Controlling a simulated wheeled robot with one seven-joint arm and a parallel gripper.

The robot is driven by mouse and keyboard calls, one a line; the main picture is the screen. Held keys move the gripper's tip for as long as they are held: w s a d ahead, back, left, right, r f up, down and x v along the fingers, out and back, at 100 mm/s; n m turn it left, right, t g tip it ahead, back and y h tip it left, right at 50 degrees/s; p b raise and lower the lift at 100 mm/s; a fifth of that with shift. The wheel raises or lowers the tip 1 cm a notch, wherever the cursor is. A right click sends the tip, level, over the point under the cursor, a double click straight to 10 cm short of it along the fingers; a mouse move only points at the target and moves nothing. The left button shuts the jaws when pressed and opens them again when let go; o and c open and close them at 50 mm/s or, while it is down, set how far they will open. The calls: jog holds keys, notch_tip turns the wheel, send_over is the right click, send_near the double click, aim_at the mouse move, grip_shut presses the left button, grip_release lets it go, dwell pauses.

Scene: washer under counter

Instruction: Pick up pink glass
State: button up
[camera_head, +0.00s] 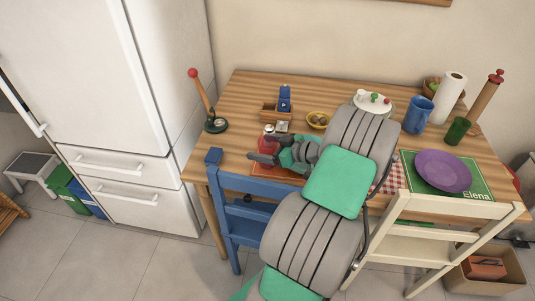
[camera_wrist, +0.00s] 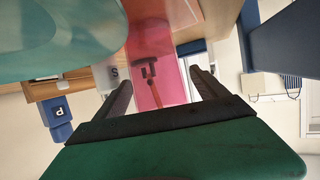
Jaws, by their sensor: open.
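The pink glass (camera_head: 267,146) stands near the left front of the wooden table, partly hidden by my gripper (camera_head: 260,148). In the wrist view, the translucent pink glass (camera_wrist: 155,65) fills the space between the two dark fingers of my gripper (camera_wrist: 162,80). The fingers are open, one on each side of it, with a visible gap to the left finger.
A wooden caddy (camera_head: 268,113) with a blue P shaker (camera_head: 285,98) stands behind the glass. A blue chair (camera_head: 243,212) and a cream chair (camera_head: 410,235) stand at the table's front edge. The fridge (camera_head: 100,80) is left.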

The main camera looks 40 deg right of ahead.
jog(key=shift+w+a+f, duration=0.2)
jog(key=shift+w+f, duration=0.05)
jog(key=shift+w, duration=0.4)
jog(key=c, duration=1.6)
jog(key=shift+r, duration=0.1)
jog(key=shift+c, duration=0.2)
